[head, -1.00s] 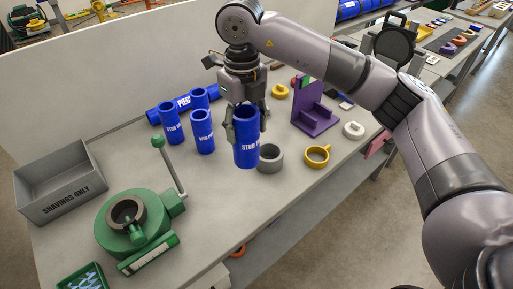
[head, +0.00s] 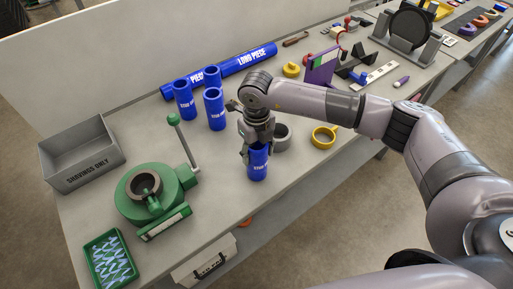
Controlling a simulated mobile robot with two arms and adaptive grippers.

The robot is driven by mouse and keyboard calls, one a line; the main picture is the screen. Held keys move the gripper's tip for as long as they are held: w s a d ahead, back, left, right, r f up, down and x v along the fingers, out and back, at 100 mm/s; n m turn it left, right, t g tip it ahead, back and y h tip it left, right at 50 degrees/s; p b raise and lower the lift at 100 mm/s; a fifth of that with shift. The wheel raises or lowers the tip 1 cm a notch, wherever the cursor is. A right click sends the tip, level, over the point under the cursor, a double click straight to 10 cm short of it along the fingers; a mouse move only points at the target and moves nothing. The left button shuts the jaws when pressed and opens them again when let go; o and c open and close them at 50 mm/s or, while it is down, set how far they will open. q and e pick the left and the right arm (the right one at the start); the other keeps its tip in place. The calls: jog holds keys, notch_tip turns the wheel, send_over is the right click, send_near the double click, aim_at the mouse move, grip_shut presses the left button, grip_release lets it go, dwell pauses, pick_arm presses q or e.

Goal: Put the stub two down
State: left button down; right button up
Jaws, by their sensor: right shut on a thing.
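A blue stub (head: 258,166) is upright in my right gripper (head: 256,148), which is shut on its upper part from above. Its lower end is at or just above the grey bench (head: 225,185), near the front edge; I cannot tell whether it touches. The number on its label is too small to read. My left gripper is not in view.
A grey ring (head: 282,138) lies close right of the held stub, with a yellow ring (head: 324,137) beyond. A green clamp device (head: 150,190) with a raised lever (head: 183,143) is left. A grey shavings bin (head: 82,160) and long blue pipe (head: 250,63) are farther away.

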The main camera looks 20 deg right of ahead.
jog(key=shift+f, duration=0.1)
jog(key=o, duration=1.7)
jog(key=shift+r, duration=0.25)
notch_tip(320, 180, up, 10)
jog(key=b, duration=0.4)
jog(key=shift+w+r+b, duration=0.1)
jog(key=shift+r+b, duration=0.05)
jog(key=shift+b, duration=0.25)
jog(key=shift+r, duration=0.75)
